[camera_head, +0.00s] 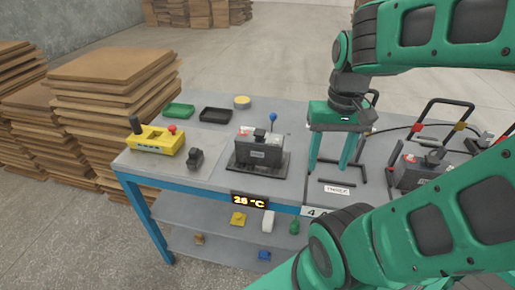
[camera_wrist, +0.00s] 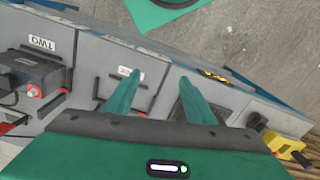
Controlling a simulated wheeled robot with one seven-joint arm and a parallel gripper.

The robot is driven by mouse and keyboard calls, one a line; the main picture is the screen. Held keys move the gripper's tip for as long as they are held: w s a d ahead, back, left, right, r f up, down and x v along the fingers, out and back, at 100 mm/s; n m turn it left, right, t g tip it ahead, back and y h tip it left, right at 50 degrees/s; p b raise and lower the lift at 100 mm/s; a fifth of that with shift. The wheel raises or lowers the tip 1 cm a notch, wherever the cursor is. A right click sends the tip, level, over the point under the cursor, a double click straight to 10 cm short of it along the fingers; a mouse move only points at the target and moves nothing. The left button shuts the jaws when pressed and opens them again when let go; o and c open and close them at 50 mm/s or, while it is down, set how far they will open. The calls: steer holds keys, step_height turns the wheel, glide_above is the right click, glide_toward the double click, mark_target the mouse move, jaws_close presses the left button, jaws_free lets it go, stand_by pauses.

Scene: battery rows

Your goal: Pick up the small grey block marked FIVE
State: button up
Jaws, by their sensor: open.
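I cannot make out the marking FIVE on anything in either view, so I cannot tell which thing is the block. A grey box (camera_head: 259,150) with small parts on top stands on a dark base in the middle of the table; its label is unreadable. A small dark grey piece (camera_head: 195,159) lies left of it.
A yellow device (camera_head: 156,140), a green tray (camera_head: 178,111), a black tray (camera_head: 215,114) and a yellow disc (camera_head: 242,101) are on the table's left. A dark box (camera_head: 412,172) with upright bars stands at right. Small coloured things lie on the lower shelf (camera_head: 215,240).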

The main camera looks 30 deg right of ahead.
steer(key=w+r+m, duration=0.1)
steer(key=w+r, duration=0.3)
steer(key=w, duration=0.6)
step_height(320, 180, up, 2)
steer(key=r+m, duration=0.1)
glide_above(259, 131)
steer(key=f, duration=0.5)
steer(key=shift+s+a+f, duration=0.15)
steer(key=shift+a+f, duration=0.1)
steer(key=shift+a, duration=0.05)
steer(key=shift+d+f, duration=0.15)
steer(key=shift+f, duration=1.25)
steer(key=shift+d+f, duration=0.15)
steer(key=shift+f, duration=1.25)
jaws_close()
steer(key=shift+r, duration=0.15)
